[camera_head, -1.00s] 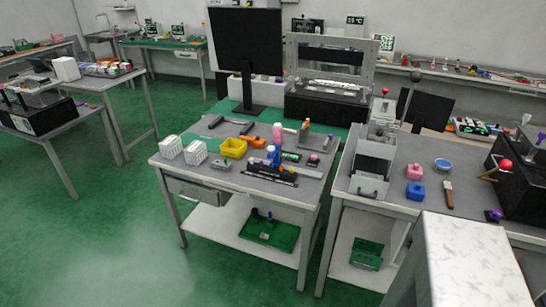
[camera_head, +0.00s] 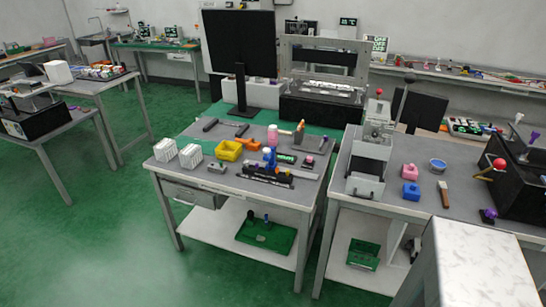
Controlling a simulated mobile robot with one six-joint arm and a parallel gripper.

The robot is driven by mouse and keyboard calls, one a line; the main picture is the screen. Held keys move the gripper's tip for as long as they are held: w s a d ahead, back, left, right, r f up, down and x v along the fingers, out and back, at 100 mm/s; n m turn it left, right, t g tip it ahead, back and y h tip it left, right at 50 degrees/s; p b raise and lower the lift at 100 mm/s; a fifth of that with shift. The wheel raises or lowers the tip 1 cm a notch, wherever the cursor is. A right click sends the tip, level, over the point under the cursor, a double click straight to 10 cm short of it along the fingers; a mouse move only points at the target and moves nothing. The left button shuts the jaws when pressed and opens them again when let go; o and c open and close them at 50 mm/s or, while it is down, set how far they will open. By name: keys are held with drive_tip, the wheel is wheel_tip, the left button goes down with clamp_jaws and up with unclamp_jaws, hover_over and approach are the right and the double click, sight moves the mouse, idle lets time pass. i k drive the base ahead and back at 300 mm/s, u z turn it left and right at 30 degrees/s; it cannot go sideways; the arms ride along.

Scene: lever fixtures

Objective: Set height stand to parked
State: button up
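Several lever fixtures show, and I cannot tell for sure which one is the height stand. A grey upright fixture (camera_head: 368,170) stands on the right-hand workbench, with a lever ending in a dark ball (camera_head: 409,79) tilted up to the right. A black fixture (camera_head: 517,186) at the right edge has a lever with a red ball (camera_head: 499,163). Another black fixture (camera_head: 38,119) stands on the far left table. My gripper is not in view.
A middle workbench (camera_head: 215,192) holds white baskets, a yellow bin (camera_head: 229,150), tools and a monitor (camera_head: 240,45). Pink and blue blocks lie on the right workbench (camera_head: 400,205). A marble-patterned block (camera_head: 475,265) fills the lower right. Green floor (camera_head: 90,235) is clear at left.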

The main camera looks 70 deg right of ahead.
sight(272, 158)
drive_tip(key=i, duration=0.9)
